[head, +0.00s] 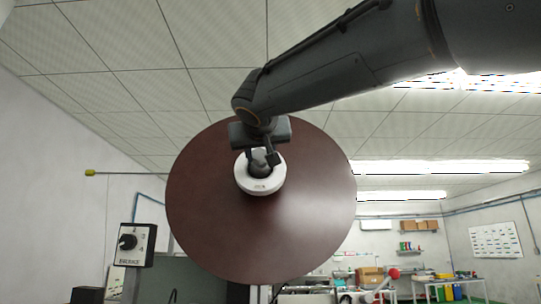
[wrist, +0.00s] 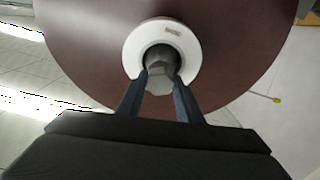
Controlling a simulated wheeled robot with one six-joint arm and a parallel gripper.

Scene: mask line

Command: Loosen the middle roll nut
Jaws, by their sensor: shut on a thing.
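The roll is a large dark red-brown disc (head: 210,225) that fills the middle of the head view; it also fills the top of the wrist view (wrist: 85,45). At its centre is a white ring (head: 243,185) around a dark grey nut (head: 258,170). In the wrist view the nut (wrist: 160,72) stands out from the white ring (wrist: 135,45). My gripper (head: 262,158) reaches the nut from above in the head view. Its two fingers (wrist: 158,92) are shut on the nut, one on each side. Part of the nut is hidden behind the gripper.
A selector box with a knob (head: 136,244) is at the lower left. A yellow-tipped rod (head: 90,172) sticks out left of the roll. Workbenches with boxes (head: 370,276) stand far back at the right. The space right of the roll looks clear.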

